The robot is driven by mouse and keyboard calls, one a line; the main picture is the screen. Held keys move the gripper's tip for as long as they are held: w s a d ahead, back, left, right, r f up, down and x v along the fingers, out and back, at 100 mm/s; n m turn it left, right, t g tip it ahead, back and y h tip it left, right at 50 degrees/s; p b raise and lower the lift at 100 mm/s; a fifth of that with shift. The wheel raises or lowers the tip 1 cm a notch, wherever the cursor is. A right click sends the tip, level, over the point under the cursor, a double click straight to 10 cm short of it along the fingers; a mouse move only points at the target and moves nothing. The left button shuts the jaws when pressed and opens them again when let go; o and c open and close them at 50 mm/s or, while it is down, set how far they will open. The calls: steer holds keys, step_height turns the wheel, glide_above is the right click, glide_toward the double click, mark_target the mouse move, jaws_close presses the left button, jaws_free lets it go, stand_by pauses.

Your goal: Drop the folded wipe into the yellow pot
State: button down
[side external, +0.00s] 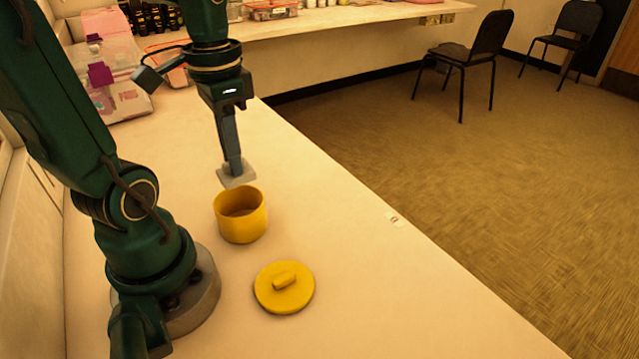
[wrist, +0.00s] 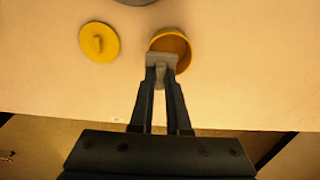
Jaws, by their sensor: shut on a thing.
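The yellow pot (side external: 240,222) stands open on the table, its lid off. It also shows in the wrist view (wrist: 182,43), partly hidden by the wipe. The folded wipe (side external: 236,180) is a small grey, flat piece. My gripper (side external: 233,163) points down and is shut on the wipe. In the side view the wipe is just behind the pot's rim. In the wrist view the wipe (wrist: 161,60) overlaps the pot's near rim between the fingertips (wrist: 160,75). I cannot tell the exact height of the wipe above the table.
The yellow lid (side external: 284,288) with a knob lies flat on the table in front of the pot. A small white label (side external: 394,219) is near the table's right edge. Clear bags (side external: 108,80) lie at the back left.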

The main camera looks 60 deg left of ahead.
steer(key=shift+f, duration=0.5)
steer(key=c, duration=0.8)
jaws_free()
steer(key=shift+r, duration=2.6)
